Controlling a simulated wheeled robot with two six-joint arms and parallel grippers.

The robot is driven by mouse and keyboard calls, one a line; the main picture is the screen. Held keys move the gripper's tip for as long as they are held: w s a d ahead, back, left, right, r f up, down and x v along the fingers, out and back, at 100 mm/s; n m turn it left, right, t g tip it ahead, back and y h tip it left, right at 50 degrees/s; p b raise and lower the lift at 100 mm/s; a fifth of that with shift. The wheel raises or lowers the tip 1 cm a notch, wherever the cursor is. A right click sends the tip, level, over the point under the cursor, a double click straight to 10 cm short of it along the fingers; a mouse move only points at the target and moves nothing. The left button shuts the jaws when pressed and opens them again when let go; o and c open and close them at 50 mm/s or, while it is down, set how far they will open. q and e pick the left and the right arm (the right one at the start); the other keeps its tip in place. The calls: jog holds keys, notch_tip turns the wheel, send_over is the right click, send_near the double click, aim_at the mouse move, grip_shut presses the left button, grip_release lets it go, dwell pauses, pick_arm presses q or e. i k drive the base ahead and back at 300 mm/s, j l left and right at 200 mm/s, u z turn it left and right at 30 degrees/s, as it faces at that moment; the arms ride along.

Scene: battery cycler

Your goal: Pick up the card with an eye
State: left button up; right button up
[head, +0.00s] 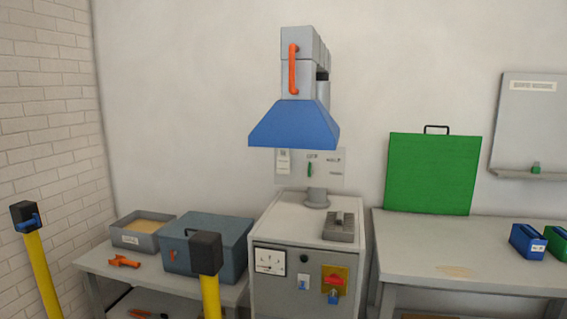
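I cannot make out a card with an eye on it. A small pale card or label (284,161) is on the grey wall panel (325,172) behind the blue hood, and its print is too small to read. A white square face with dark marks (270,261), perhaps a meter, is on the front of the grey cabinet (300,285). Beside it a yellow plate (341,273) carries a red piece (334,283) and a blue and white piece (334,297). Neither of my grippers shows in the head view.
A blue hood (294,125) overhangs the cabinet. Two yellow posts (41,270) (210,297) with black heads stand in front. The left bench holds a grey tray (137,241) and blue-grey box (230,240). The right bench (420,240) has a green board (432,174) and clear room.

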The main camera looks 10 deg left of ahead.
aim_at(282, 162)
jog(key=i+j+z, duration=0.1)
jog(key=j+z, duration=0.25)
jog(key=z, duration=0.15)
jog(key=j+z, duration=0.8)
jog(key=z, duration=0.15)
